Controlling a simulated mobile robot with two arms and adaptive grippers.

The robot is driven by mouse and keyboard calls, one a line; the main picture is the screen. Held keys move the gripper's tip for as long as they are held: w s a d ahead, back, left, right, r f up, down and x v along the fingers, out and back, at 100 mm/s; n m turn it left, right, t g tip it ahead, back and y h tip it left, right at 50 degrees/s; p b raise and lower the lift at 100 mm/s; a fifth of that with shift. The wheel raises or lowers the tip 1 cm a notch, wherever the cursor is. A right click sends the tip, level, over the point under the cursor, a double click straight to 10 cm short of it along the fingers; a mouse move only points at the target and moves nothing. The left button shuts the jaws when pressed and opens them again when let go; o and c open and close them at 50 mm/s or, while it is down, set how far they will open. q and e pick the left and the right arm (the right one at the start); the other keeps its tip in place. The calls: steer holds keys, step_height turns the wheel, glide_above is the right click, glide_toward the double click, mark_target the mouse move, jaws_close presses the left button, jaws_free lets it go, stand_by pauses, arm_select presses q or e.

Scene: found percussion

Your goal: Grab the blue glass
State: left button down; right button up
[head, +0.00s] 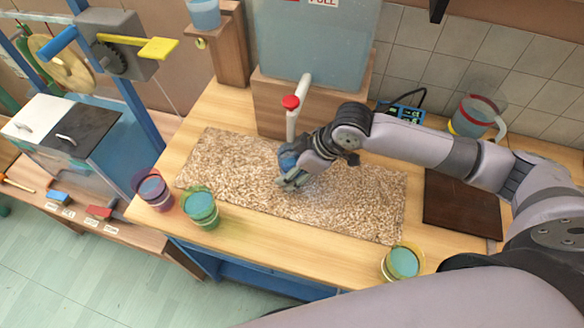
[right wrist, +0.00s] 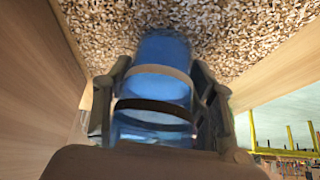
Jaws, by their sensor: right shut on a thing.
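The blue glass (right wrist: 160,85) is a clear blue tumbler with a pale band and a dark band, seen in the right wrist view. My right gripper (right wrist: 158,105) is shut on it, with fingers on both sides of the glass. In the head view the right gripper (head: 292,178) is over the speckled mat (head: 235,165), and the blue glass (head: 288,160) is mostly hidden by the gripper. I cannot tell whether the glass touches the mat. My left gripper is not in view.
A purple glass (head: 152,188) and a green glass (head: 201,208) stand at the table's left front. A yellow glass (head: 403,262) stands at the front right. A tank with a red-capped tap (head: 291,103) is behind the mat. A pitcher (head: 475,115) and dark board (head: 460,203) are right.

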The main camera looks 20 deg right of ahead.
steer(key=c, duration=0.4)
steer(key=shift+c, duration=0.2)
